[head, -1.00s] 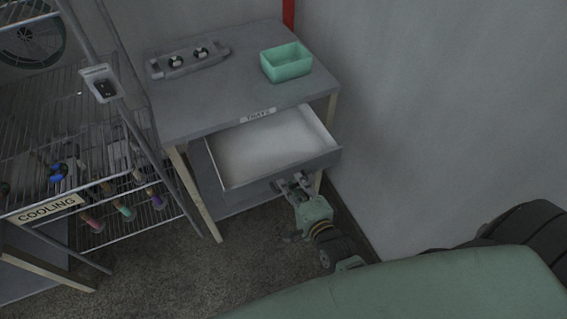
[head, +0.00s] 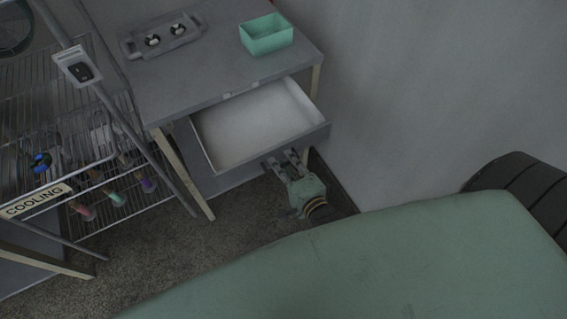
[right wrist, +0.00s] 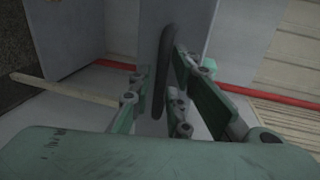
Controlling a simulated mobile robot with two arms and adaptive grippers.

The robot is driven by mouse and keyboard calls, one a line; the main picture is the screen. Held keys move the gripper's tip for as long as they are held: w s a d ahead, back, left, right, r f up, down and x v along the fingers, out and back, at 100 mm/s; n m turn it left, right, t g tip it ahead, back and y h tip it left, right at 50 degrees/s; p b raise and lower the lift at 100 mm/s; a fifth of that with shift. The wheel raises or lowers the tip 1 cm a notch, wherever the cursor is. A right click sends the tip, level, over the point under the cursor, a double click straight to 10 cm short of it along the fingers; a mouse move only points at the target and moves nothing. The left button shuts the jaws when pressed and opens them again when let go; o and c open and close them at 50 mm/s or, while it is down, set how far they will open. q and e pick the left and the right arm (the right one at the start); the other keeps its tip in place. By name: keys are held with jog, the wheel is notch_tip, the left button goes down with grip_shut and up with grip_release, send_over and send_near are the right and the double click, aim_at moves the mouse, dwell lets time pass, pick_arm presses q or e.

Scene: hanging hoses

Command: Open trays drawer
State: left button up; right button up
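The trays drawer (head: 255,122) is pulled well out of the grey table (head: 190,85); its pale inside looks empty. My right gripper (head: 281,162) is low at the drawer's front panel (head: 290,145). In the right wrist view, the dark drawer handle (right wrist: 164,70) runs between the fingers of my right gripper (right wrist: 160,72). The fingers are spread, with a gap visible at the left of the handle. Contact on the right side is unclear. My left gripper is in neither view.
A green bin (head: 266,36) and a grey tray with fittings (head: 163,36) are on the tabletop. A wire rack marked COOLING (head: 35,201) with several coloured hoses stands at the left. A wall (head: 430,80) closes the right side. Floor (head: 235,215) before the table is bare.

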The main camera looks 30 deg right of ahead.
jog(key=v, duration=1.2)
jog(key=s+a+f+n+g, duration=0.1)
jog(key=s+f+n+g, duration=0.15)
jog(key=f, duration=0.55)
jog(key=s+f+n+g, duration=0.2)
jog(key=s+f+n, duration=0.15)
jog(key=f, duration=0.45)
jog(key=s+a+f+n+g, duration=0.15)
jog(key=f+n, duration=0.25)
jog(key=f, duration=0.4)
jog(key=s+d+f+n+g, duration=0.2)
jog(key=s+f+n+g, duration=0.2)
jog(key=s+f, duration=0.3)
jog(key=s+d+f+n+g, duration=0.2)
jog(key=s+f+n+g, duration=0.2)
jog(key=s, duration=0.7)
notch_tip(320, 180, down, 4)
jog(key=shift+d+f+n+g+h, duration=0.2)
jog(key=shift+d+n+g+h, duration=0.1)
jog(key=shift+n, duration=0.8)
